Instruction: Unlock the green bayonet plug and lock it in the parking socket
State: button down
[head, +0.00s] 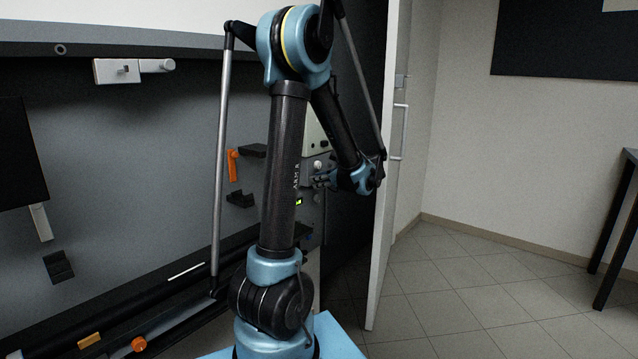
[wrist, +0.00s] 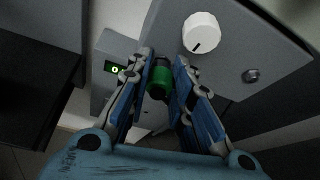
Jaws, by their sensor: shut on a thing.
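The green bayonet plug (wrist: 159,80) is between the two fingers of my gripper (wrist: 160,74) in the wrist view. The fingers are shut on it from both sides. The plug is close to a grey panel face; whether it is seated in a socket there is hidden by the fingers and shadow. In the head view my gripper (head: 322,179) is at the cabinet near the open door, small and partly dark, and the plug cannot be made out. I cannot tell which socket is the parking socket.
A white knob (wrist: 201,33) with a dark mark and a small metal fitting (wrist: 251,75) are on the panel. A small display (wrist: 115,68) glows green to the left. A white door (head: 390,200) stands open right of my arm. An orange handle (head: 232,165) is on the grey wall.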

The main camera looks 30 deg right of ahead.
jog(key=m+y, duration=0.2)
jog(key=m, duration=0.1)
jog(key=shift+w+d+g, duration=0.1)
jog(key=shift+w+g, duration=0.1)
jog(key=shift+g, duration=0.2)
jog(key=shift+w+d+m+y, duration=0.1)
jog(key=shift+d+m+y, duration=0.05)
jog(key=shift+m+y, duration=0.55)
jog(key=shift+m+g+y, duration=0.3)
jog(key=shift+m+y, duration=0.1)
jog(key=shift+m, duration=0.6)
jog(key=shift+d+f+m+y, duration=0.1)
jog(key=shift+m+y, duration=0.3)
jog(key=shift+m, duration=0.1)
jog(key=m+y, duration=0.1)
jog(key=m, duration=0.1)
jog(key=shift+f+m, duration=0.1)
jog(key=shift+m, duration=0.2)
